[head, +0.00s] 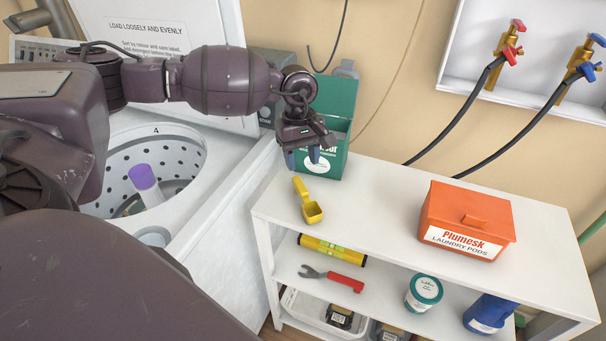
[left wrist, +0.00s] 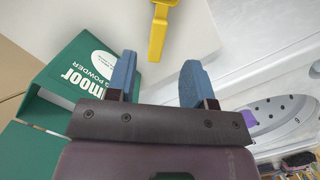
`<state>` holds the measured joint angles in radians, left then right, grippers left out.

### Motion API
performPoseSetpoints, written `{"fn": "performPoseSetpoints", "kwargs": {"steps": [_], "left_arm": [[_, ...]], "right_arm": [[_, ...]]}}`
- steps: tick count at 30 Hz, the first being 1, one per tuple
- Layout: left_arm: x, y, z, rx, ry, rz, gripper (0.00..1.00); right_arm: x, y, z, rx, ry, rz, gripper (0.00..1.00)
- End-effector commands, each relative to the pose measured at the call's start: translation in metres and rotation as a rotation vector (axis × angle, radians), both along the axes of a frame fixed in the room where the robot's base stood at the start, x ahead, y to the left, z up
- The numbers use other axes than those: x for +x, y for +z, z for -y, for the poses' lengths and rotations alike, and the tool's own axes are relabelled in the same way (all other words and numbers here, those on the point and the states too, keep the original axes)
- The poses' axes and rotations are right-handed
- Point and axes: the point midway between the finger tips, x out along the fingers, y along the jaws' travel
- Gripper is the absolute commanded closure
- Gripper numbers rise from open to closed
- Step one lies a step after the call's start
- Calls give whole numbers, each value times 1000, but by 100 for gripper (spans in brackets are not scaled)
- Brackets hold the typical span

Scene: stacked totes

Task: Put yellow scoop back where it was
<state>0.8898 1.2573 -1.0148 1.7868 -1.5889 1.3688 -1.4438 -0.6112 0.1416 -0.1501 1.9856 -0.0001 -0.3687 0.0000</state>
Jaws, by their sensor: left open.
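The yellow scoop (head: 309,203) lies on the white shelf's top near its left end, bowl toward the front. Its handle shows in the left wrist view (left wrist: 158,30), beyond the fingertips and apart from them. My left gripper (head: 304,158) is open and empty, just behind the scoop and in front of the green powder box. Its two blue fingers (left wrist: 155,78) are spread in the left wrist view. The green powder box (head: 334,134) stands on the shelf top with its lid up; it also shows in the left wrist view (left wrist: 70,75). My right gripper is not in view.
An orange laundry pods box (head: 467,220) sits on the right of the white shelf (head: 375,205). The open washer (head: 215,175) stands left of it, with a purple-capped item (head: 145,180) inside. Hoses and taps are on the wall. The shelf top's middle is clear.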

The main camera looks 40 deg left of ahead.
Motion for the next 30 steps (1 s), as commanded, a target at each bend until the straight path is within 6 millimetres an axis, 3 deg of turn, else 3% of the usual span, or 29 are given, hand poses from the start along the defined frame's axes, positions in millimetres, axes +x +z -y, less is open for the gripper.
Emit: {"fn": "performPoseSetpoints", "kwargs": {"steps": [8,30], "left_arm": [[2,21,-3,0,0,0,52],[2,21,-3,-1,0,-1,52]], "right_arm": [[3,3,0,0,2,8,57],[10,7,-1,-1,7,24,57]]}}
